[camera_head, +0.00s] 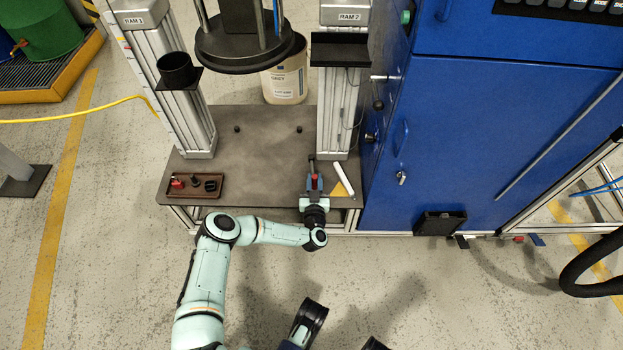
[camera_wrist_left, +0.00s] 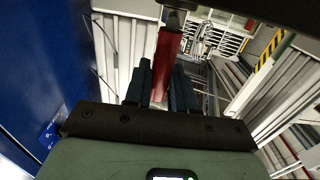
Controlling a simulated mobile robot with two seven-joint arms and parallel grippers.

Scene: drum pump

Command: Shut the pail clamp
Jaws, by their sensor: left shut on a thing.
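The pail clamp shows as a red handle (camera_head: 314,184) at the front right of the dark base plate, below the RAM 2 column. My left gripper (camera_head: 314,186) is at this handle, with its fingers on either side of it. In the left wrist view the red handle (camera_wrist_left: 168,58) stands between the two dark fingers (camera_wrist_left: 166,90), which are shut on it. The clamp's far end is small and partly hidden by the column and gripper. A cream pail (camera_head: 286,82) with a label stands behind the plate, partly covered by the round press plate (camera_head: 245,52).
The dark base plate (camera_head: 255,145) is mostly bare. A brown tray (camera_head: 195,194) with small parts sits at its front left. A white bar (camera_head: 344,179) and a yellow piece lie right of the gripper. A blue cabinet (camera_head: 480,130) stands close on the right.

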